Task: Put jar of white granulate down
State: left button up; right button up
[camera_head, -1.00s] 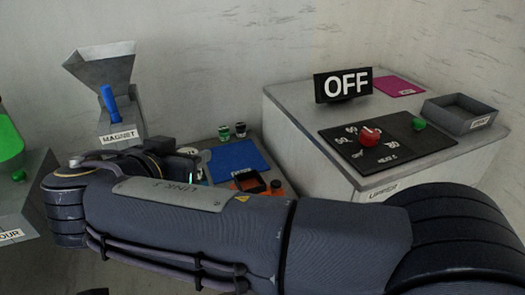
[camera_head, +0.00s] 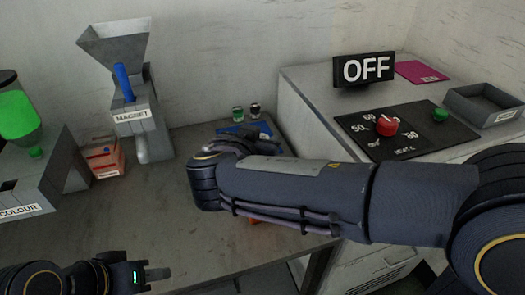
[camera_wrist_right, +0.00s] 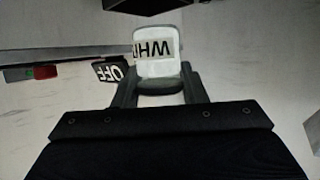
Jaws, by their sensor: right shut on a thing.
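The jar of white granulate (camera_wrist_right: 157,68) shows in the right wrist view, pale with a dark end and a label whose visible letters read "WHI". My right gripper (camera_wrist_right: 158,90) is shut on it, one finger on each side. In the head view my right gripper (camera_head: 262,132) is over the blue mat (camera_head: 226,130), largely hidden by my forearm, and I cannot make out the held jar there. Whether the jar touches a surface cannot be told. My left gripper (camera_head: 152,274) is at the lower left, apart from everything; its jaw opening is unclear.
Two small jars, one green-topped (camera_head: 238,113) and one dark-topped (camera_head: 255,110), stand behind the mat. The magnet hopper (camera_head: 136,108), an orange box (camera_head: 103,157) and the colour unit (camera_head: 35,185) are left. The heater cabinet with its OFF sign (camera_head: 364,69) is right.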

jog(key=shift+w+d+f, duration=0.1)
jog(key=shift+d+f, duration=0.05)
jog(key=shift+f, duration=0.85)
jog(key=shift+w+d+f, duration=0.1)
jog(key=shift+d+f, duration=0.05)
jog(key=shift+f, duration=0.8)
jog(key=shift+f+b, duration=0.2)
jog(key=shift+b, duration=0.15)
jog(key=o, duration=1.1)
jog(key=shift+c, duration=0.2)
jog(key=shift+r, duration=0.1)
jog(key=shift+s+r+p, duration=0.1)
jog(key=shift+r+p, duration=0.25)
jog(key=shift+p, duration=0.2)
jog(key=b+v, duration=0.1)
jog(key=v, duration=1)
jog(key=shift+s+a+b, duration=0.2)
jog(key=shift+s+b, duration=0.15)
